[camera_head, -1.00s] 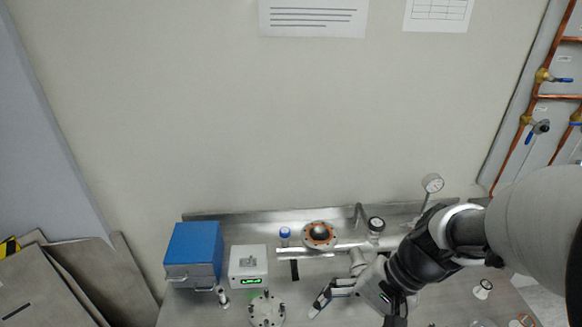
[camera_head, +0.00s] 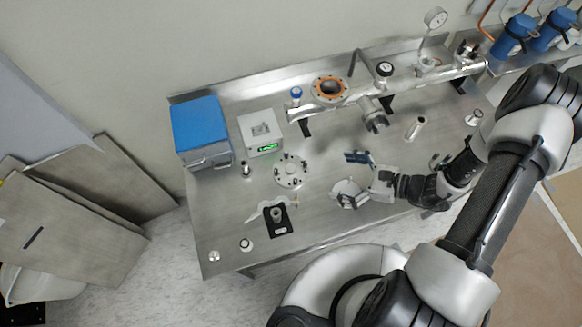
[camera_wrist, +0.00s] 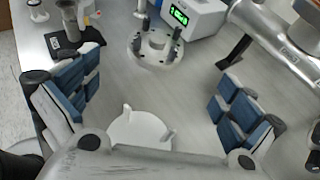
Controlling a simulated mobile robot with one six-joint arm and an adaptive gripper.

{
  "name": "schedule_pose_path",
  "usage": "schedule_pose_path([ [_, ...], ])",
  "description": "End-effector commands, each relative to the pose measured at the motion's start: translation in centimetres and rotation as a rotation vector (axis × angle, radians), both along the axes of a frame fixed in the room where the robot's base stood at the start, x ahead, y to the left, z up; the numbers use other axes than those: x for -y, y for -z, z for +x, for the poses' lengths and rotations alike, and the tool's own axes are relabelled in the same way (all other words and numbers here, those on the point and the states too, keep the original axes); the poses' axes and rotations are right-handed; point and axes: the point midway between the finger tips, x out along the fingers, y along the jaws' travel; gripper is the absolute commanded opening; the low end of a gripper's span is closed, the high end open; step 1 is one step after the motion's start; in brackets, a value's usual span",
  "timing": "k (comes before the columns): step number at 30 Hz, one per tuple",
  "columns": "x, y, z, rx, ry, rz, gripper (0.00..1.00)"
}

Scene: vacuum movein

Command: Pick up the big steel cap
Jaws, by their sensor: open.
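A round steel flange cap (camera_head: 291,171) with studs around its rim lies on the bench, left of my gripper (camera_head: 351,179). In the wrist view the cap (camera_wrist: 152,50) is beyond the fingers, with a raised middle. A pale disc with small prongs (camera_head: 347,189) lies at the gripper, and also shows between and below the fingers in the wrist view (camera_wrist: 138,128). I cannot tell which of the two is the big steel cap. My gripper, with blue finger pads, is open and holds nothing; it also shows in the wrist view (camera_wrist: 158,100).
A steel pipe assembly (camera_head: 325,114) with an open copper-coloured port (camera_head: 330,88) runs along the back of the steel bench (camera_head: 330,225). A blue box (camera_head: 200,128) and a white display unit (camera_head: 261,133) stand left. A black stand (camera_head: 278,218) is near the front.

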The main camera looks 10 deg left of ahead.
Motion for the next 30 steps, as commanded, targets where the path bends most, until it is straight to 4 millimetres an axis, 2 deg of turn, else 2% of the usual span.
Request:
schedule_pose_path([
  [3,-2.5,1.1,0.1,-0.004,-0.009,0.001,1.00],
  [12,-8.2,3.5,0.9,0.000,-0.010,-0.001,1.00],
  [15,-9.4,4.0,1.1,0.000,-0.009,-0.001,1.00],
  [22,-10.8,4.5,1.3,-0.001,-0.007,-0.001,1.00],
  [30,-14.5,5.8,1.6,0.000,-0.009,-0.001,1.00],
])
